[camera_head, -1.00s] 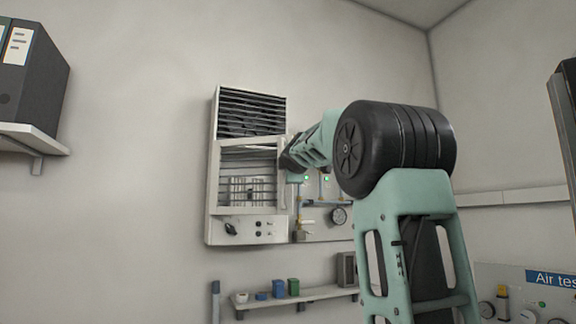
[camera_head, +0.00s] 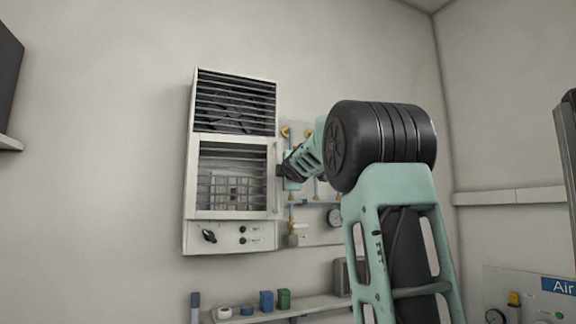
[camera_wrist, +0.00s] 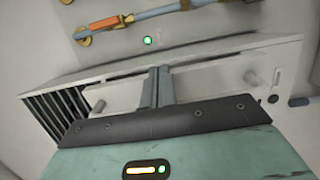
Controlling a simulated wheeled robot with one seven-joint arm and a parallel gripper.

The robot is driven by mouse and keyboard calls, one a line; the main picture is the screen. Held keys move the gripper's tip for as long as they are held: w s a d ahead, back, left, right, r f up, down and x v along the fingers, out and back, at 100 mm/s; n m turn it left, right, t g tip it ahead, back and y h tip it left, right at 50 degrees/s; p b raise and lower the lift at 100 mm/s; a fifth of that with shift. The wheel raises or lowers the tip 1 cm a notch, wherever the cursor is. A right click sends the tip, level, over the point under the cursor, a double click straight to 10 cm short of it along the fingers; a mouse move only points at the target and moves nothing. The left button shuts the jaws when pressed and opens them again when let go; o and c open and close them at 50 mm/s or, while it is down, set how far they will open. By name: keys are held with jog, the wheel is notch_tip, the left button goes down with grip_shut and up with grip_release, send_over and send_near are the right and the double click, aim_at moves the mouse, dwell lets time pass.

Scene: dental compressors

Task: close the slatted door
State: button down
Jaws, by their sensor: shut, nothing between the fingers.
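The slatted door (camera_head: 235,214) is a pale frame with horizontal bars on the lower front of a white wall unit (camera_head: 188,160). In the head view it looks about flush with the unit; any small gap is too fine to tell. My gripper (camera_head: 282,172) is at the door's right edge, partly hidden by my wrist. In the wrist view my gripper (camera_wrist: 160,84) has its two fingers together, with nothing between them, over the pale side of the unit and door (camera_wrist: 205,82). I cannot tell whether the fingertips touch it.
Dark louvres (camera_head: 235,104) fill the unit's upper part, and a control panel with a black knob (camera_head: 209,236) is below the door. A shelf (camera_head: 310,304) with small containers is underneath.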

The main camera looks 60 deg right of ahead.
jog(key=shift+w+d+n+t+y+p, duration=0.35)
jog(key=shift+d+p, duration=0.25)
jog(key=shift+p, duration=0.65)
